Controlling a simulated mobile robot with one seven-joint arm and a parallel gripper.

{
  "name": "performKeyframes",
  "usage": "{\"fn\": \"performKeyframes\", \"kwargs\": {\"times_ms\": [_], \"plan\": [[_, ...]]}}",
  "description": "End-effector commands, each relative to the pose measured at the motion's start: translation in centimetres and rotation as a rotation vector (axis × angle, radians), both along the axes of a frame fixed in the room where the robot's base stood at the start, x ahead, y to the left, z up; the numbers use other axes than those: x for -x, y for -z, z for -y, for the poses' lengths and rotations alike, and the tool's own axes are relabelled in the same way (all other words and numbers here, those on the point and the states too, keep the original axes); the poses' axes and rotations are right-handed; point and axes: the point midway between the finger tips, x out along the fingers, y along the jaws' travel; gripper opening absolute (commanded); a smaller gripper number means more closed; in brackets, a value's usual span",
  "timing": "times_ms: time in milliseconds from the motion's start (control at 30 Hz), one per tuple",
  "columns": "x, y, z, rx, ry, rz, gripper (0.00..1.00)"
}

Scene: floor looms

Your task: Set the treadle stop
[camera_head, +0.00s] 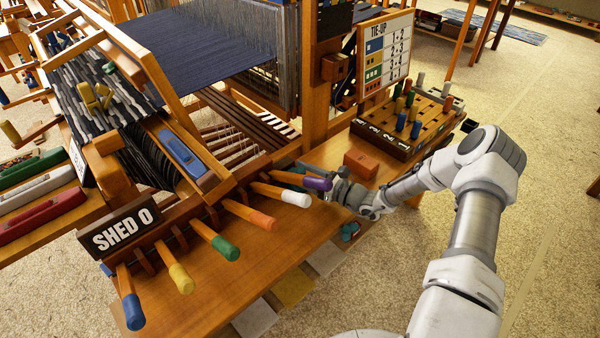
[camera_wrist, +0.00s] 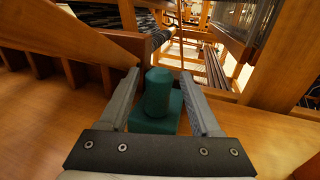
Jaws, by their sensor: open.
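A dark green block with a round upright knob (camera_wrist: 157,92), which looks like the treadle stop, stands on the wooden bench in the wrist view. My gripper (camera_wrist: 160,76) is open, with one finger on each side of the knob. A gap shows between the knob and each finger. In the head view my gripper (camera_head: 314,172) is low over the bench, behind the purple-tipped lever (camera_head: 318,184). The block is mostly hidden there behind the lever and the gripper.
A row of colour-tipped levers, including a white one (camera_head: 295,199) and an orange one (camera_head: 262,221), runs along the loom front. An orange-brown block (camera_head: 360,163) is right of my gripper. A peg board (camera_head: 380,137) and tie-up chart (camera_head: 386,55) stand farther back.

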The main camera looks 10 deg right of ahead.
Motion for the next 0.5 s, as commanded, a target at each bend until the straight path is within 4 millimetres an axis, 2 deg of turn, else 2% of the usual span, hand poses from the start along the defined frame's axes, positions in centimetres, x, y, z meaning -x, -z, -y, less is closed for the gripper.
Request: {"fn": "performKeyframes", "kwargs": {"times_ms": [167,267,500], "plan": [[0.5,0.0,0.7,0.001,0.001,-0.001,0.65],[1.5,-0.1,2.0,0.002,0.003,-0.003,0.65],[5.1,-0.2,6.5,0.001,0.005,-0.002,0.65]]}}
